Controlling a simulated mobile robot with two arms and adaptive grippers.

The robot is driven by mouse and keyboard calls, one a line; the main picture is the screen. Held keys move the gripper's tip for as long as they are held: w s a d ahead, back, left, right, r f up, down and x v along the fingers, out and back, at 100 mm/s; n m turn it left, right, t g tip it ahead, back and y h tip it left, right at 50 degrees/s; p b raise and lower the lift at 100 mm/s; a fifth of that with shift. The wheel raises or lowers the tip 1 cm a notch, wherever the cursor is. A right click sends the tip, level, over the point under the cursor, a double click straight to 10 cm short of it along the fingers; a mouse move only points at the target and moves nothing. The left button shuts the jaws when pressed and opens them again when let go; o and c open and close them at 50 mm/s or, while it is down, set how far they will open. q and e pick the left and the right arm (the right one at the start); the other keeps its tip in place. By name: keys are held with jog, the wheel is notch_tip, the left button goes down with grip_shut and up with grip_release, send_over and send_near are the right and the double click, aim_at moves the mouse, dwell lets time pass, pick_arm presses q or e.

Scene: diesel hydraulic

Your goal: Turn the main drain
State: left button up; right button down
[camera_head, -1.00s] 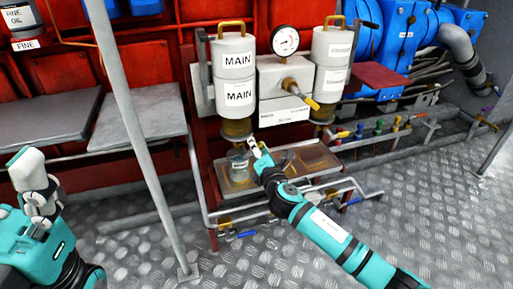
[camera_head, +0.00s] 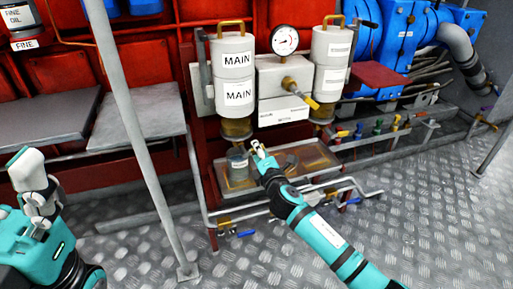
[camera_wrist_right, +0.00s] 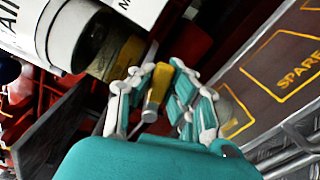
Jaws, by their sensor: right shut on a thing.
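The MAIN filter is a pair of stacked white canisters (camera_head: 236,75) with a brass-coloured bowl (camera_head: 237,128) below. The bowl also shows in the right wrist view (camera_wrist_right: 124,60). The main drain's yellow handle (camera_wrist_right: 157,88) is under the bowl, between the fingers of my right gripper (camera_wrist_right: 158,105). In the head view my right gripper (camera_head: 258,148) is just below and right of the bowl, shut on the handle, and mostly hides it. My left gripper (camera_head: 40,200) is at the far left, away from the filter; its finger opening is unclear.
A glass jar (camera_head: 238,163) stands in the drip tray (camera_head: 226,184) below the filter. A second white filter (camera_head: 331,60), a gauge (camera_head: 285,40) and a yellow-handled valve (camera_head: 301,94) are to the right. A grey post (camera_head: 137,140) stands left. Pipes run below the tray.

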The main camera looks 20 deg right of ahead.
jog(key=shift+f+m, duration=0.35)
jog(key=shift+m, duration=0.45)
jog(key=shift+f+m, duration=0.3)
jog(key=shift+m, duration=0.5)
jog(key=shift+d, duration=0.1)
jog(key=c, duration=1.2)
grip_release()
jog(key=shift+c, duration=0.2)
jog(key=shift+s, duration=0.15)
jog(key=s, duration=1.1)
jog(key=shift+s+d, duration=0.2)
jog(key=shift+s, duration=0.2)
